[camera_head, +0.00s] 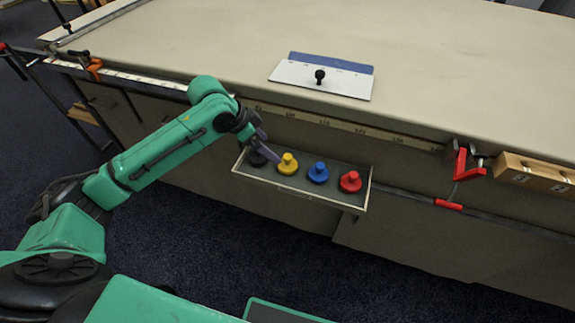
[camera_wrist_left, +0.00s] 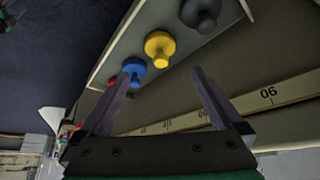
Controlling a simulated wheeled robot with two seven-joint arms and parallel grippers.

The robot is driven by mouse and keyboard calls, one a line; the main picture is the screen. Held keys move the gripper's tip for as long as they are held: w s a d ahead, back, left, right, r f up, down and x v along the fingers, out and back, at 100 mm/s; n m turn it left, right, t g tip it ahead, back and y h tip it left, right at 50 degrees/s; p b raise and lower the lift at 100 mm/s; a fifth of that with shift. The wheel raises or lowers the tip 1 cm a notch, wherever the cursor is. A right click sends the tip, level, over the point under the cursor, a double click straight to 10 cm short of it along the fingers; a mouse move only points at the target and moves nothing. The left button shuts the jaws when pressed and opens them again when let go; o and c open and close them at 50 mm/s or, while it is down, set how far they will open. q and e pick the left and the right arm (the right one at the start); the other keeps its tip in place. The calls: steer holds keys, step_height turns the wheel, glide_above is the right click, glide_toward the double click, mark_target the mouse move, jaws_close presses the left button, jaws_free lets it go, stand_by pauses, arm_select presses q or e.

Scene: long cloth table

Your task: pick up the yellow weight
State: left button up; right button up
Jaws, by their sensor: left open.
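The yellow weight (camera_head: 288,164) stands in a shallow tray (camera_head: 318,197) at the table's front edge, between a black weight (camera_head: 258,157) and a blue weight (camera_head: 318,173). My left gripper (camera_head: 268,152) is close to the yellow weight, above the black and yellow side of the tray, with its fingers apart. In the left wrist view, the yellow weight (camera_wrist_left: 160,46) lies ahead of the open fingers (camera_wrist_left: 163,80), and nothing is between them. The blue weight (camera_wrist_left: 134,70) shows by the left finger, and the black weight (camera_wrist_left: 201,14) is at the top. My right gripper is not in view.
A red weight (camera_head: 350,181) stands at the tray's right end. A measuring strip (camera_head: 325,124) runs along the table edge behind the tray. A white and blue board with a black knob (camera_head: 320,76) lies on the table. Red clamps (camera_head: 461,164) and a wooden block (camera_head: 535,173) are at right.

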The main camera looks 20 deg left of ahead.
mark_target(288, 161)
arm_select(q)
steer(key=b+x, duration=0.1)
steer(key=x, duration=1.1)
steer(key=shift+w, duration=0.15)
jaws_close()
